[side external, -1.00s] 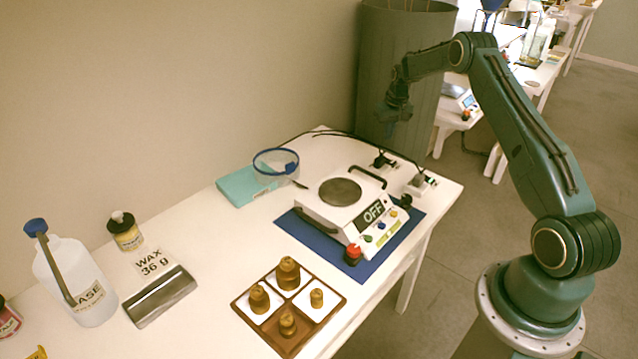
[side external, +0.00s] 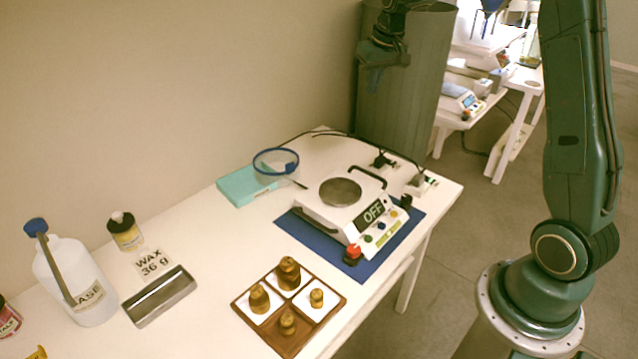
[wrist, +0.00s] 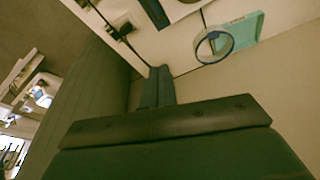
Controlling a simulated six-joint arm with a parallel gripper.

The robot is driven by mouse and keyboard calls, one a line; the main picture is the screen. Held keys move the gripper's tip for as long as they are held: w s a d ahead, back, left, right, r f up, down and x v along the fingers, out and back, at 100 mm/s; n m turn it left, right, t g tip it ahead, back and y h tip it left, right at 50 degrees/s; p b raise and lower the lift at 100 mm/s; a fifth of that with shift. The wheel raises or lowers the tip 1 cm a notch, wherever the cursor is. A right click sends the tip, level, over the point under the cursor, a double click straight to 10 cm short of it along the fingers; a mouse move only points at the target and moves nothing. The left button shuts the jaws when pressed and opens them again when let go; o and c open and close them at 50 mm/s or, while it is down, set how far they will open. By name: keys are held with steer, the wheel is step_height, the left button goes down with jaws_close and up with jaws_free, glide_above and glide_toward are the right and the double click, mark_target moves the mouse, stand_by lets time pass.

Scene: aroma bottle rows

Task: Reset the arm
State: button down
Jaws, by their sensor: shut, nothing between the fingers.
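My gripper (side external: 374,82) is raised high above the far end of the table (side external: 214,230), in front of the dark green bin. It is shut and empty, and its fingers are dark and hard to make out against the bin. In the wrist view my shut fingers (wrist: 158,86) point toward the wall and the table's far edge. My upper arm stands nearly upright at the right of the side view, and its top is cut off by the frame.
A hotplate (side external: 331,214) reading OFF sits on a blue mat (side external: 288,226). A wooden tray (side external: 292,350) holds several brass weights. A blue-rimmed dish (side external: 275,162), teal pad (side external: 236,188) and white bottle (side external: 75,285) stand on the table. The bin (side external: 420,100) is behind my gripper.

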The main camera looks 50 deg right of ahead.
steer(key=s+a+r+n+t, duration=0.1)
steer(key=s+a+r, duration=0.3)
steer(key=s+a, duration=0.2)
steer(key=s+a+r+n, duration=0.1)
steer(key=s+a+r, duration=0.3)
steer(key=s+a, duration=0.2)
steer(key=s+a+f, duration=0.1)
steer(key=s+a, duration=0.1)
steer(key=s, duration=0.4)
steer(key=s+a+f+n+t, duration=0.1)
steer(key=s+a, duration=0.2)
steer(key=s, duration=0.3)
steer(key=s+a+f+y, duration=0.1)
steer(key=s+a, duration=0.2)
steer(key=s, duration=0.3)
steer(key=shift+n+t, duration=0.3)
